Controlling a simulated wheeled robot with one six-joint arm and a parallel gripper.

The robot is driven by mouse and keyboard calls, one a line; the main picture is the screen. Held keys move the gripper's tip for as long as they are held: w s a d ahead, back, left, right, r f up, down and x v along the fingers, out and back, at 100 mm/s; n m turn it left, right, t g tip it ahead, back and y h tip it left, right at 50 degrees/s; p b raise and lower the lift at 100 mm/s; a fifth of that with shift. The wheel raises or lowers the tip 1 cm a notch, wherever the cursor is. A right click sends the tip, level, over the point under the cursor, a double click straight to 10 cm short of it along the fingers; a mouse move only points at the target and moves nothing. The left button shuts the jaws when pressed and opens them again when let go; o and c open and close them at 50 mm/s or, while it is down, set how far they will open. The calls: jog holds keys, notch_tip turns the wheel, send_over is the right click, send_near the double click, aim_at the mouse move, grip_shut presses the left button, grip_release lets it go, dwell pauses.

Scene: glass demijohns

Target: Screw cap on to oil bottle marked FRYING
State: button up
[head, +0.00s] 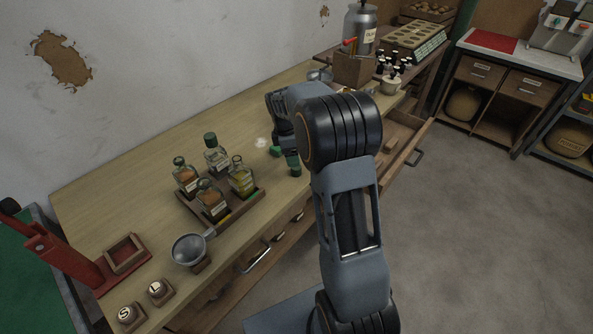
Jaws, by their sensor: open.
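Several small glass bottles stand upright on a brown tray (258,198) on the workbench. The right bottle (241,180) holds yellow liquid and its neck looks uncapped. The back bottle (216,160) has a dark green cap. The left bottle (186,180) and the front bottle (211,203) hold brownish contents. Their labels are too small to read, so I cannot tell which is marked FRYING. My gripper (284,153) is open, low over the bench to the right of the tray. A dark green cap-like piece (295,170) shows beside it; I cannot tell whether it touches the fingers.
A red press-like stand (65,258) and two knobs marked S (127,316) and L (160,291) are at left. A wooden box (353,72) and small dark bottles (392,70) stand behind. A drawer (408,150) is open at right.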

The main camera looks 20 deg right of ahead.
aim_at(296, 170)
jog(key=shift+d+f, duration=0.2)
jog(key=shift+f, duration=0.95)
jog(key=shift+d+f, duration=0.25)
jog(key=shift+f, duration=0.95)
jog(key=shift+d+f, duration=0.2)
jog(key=shift+f, duration=0.95)
jog(key=c, duration=1)
jog(key=shift+r, duration=0.1)
